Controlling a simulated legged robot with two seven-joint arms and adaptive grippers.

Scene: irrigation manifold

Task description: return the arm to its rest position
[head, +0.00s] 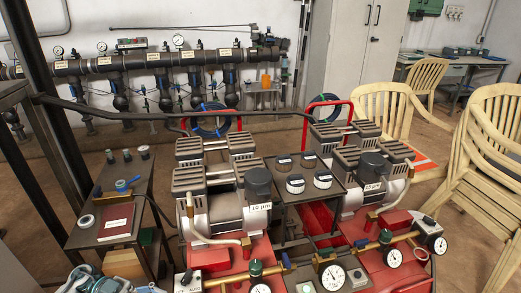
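Neither of my grippers can be made out in the head view, and no arm of mine is clearly seen. A grey-teal mechanical shape (100,282) is cut off by the bottom edge at the left; I cannot tell what it is.
Brass pipes with gauges (330,274) cross the near edge. A dark side table (143,180) at the left holds a red book (117,222) and a blue-handled valve (124,186). Stacked cream chairs (488,175) stand at the right. A pipe manifold (150,62) lines the back wall.

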